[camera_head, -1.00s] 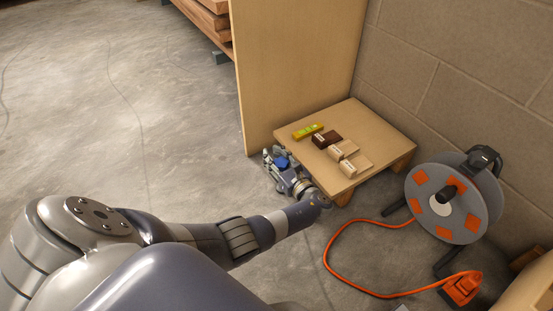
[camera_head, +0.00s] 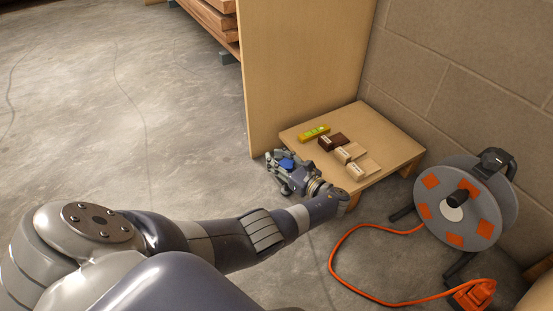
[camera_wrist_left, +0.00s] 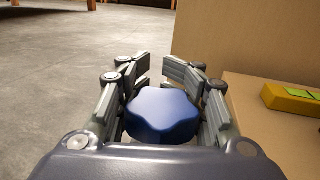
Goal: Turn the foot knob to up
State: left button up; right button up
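A blue knob with rounded lobes (camera_wrist_left: 162,113) sits between the fingers of my left gripper in the left wrist view. It also shows as a small blue patch (camera_head: 287,163) in the head view. My left gripper (camera_head: 272,164) is low beside the left edge of the low wooden platform. Its fingers (camera_wrist_left: 156,72) lie on both sides of the knob, their tips apart beyond it. I cannot tell whether the fingers press on the knob. What the knob is mounted on, and any up mark, is hidden. My right gripper is not in view.
The low platform (camera_head: 394,150) carries a yellow-green level (camera_head: 314,133) and several small wood blocks (camera_head: 343,153). A plywood panel (camera_head: 305,70) stands behind. A cable reel (camera_head: 436,187) with an orange cable (camera_head: 335,262) is at right. The floor at left is clear.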

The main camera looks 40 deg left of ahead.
aim_at(292, 170)
pick_arm(q)
jog(key=shift+o, duration=1.4)
jog(key=shift+d+f, duration=0.1)
jog(key=shift+d, duration=0.2)
jog(key=d, duration=0.4)
jog(key=s+d, duration=0.1)
jog(key=d, duration=0.6)
jog(key=shift+s+d+r, duration=0.2)
jog(key=shift+s+d, duration=0.15)
jog(key=shift+d, duration=0.05)
jog(key=shift+o, duration=0.3)
